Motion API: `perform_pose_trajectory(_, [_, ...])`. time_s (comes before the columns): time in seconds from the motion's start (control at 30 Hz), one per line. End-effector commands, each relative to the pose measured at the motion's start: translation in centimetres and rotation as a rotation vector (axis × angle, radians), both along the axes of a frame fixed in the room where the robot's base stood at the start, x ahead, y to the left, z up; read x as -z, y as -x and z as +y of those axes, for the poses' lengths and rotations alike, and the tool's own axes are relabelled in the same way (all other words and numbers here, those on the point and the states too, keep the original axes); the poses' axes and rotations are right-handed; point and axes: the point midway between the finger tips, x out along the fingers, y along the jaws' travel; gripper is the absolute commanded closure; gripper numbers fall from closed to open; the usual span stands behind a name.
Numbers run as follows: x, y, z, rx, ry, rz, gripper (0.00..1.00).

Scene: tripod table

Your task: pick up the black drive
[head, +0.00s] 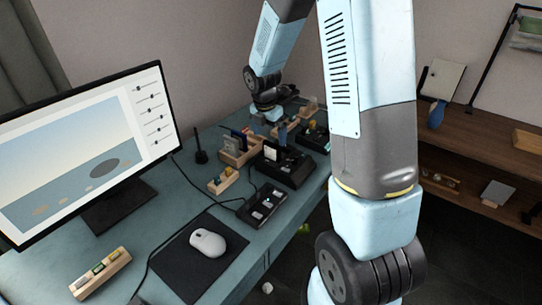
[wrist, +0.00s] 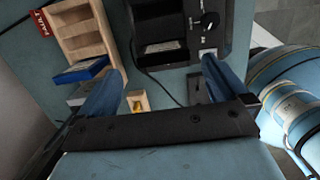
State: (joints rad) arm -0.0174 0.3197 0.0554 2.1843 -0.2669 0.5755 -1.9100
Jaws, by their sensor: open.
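I cannot single out the black drive with certainty in either view. In the wrist view a small dark piece (wrist: 194,88) shows just inside my right finger, partly hidden by it; I cannot tell what it is. My gripper (wrist: 163,66) is open, its two blue fingers apart, with nothing visibly held between them. In the head view my gripper is at the far end of the blue table (head: 180,185), too small and covered to make out its fingers. A black tray (head: 265,204) with several small pieces lies on the table's right side.
A black device with a slot and knobs (wrist: 163,25) and a wooden rack (wrist: 85,35) holding a blue item (wrist: 80,72) lie beyond my fingers. A small wooden block (wrist: 138,102) sits between them. A monitor (head: 90,150) and mouse (head: 208,242) stand nearer in the head view.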

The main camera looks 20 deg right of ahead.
Motion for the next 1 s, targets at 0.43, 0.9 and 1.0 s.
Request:
perform_pose_trajectory(0.43, [3.8,-0.1,-0.6,-0.001,0.001,0.002,0.00])
perform_pose_trajectory(0.9, [7.1,-0.3,-1.1,0.000,0.000,-0.001,0.00])
perform_pose_trajectory(1.0, [7.1,-0.3,-1.1,0.000,0.000,-0.001,0.00])
